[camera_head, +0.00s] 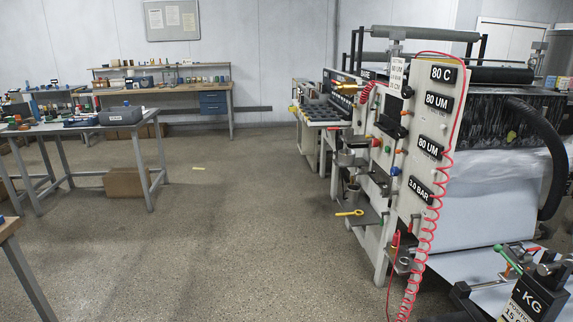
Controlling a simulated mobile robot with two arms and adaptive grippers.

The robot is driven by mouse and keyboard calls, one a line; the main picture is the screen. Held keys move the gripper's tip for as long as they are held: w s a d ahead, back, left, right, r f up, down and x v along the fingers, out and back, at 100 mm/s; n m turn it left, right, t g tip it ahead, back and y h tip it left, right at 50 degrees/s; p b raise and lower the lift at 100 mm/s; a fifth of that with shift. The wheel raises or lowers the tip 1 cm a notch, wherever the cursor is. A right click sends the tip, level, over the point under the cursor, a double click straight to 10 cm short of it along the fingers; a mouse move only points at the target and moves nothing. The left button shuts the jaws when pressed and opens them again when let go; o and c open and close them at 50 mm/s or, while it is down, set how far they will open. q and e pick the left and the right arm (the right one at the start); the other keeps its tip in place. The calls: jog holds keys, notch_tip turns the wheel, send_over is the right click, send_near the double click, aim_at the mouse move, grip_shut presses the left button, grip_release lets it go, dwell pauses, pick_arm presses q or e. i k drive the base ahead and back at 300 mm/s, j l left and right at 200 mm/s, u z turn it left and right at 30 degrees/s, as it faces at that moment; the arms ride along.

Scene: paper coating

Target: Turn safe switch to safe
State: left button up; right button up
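The coating machine (408,140) stands at the right, with a pale upright panel facing the aisle. The panel bears black labels reading 80 C (443,74), 80 UM and 3.0 BAR (419,191). Small coloured knobs or buttons sit along its left side, among them a red one (375,142), a green one (387,149) and a blue one (395,171). I cannot tell which control, if any, is the safe switch; its position cannot be read. Neither of my grippers is in view.
A red coiled hose (427,235) hangs down the panel's front edge. A yellow-handled tool (349,212) juts from a low shelf. A black unit marked KG (533,296) fills the lower right corner. Cluttered tables (88,127) stand left. The floor (230,230) between is open.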

aim_at(375, 142)
jog(key=i+z, duration=0.3)
jog(key=i, duration=0.2)
jog(key=i+j+z, duration=0.3)
jog(key=i, duration=0.2)
jog(key=i+j+z, duration=0.2)
jog(key=i+z, duration=0.15)
jog(key=i, duration=0.15)
jog(key=i+j+u, duration=0.55)
jog(key=i, duration=0.25)
jog(key=i+j+u, duration=0.2)
jog(key=i, duration=0.6)
jog(key=i+j+u, duration=0.25)
jog(key=i, duration=0.55)
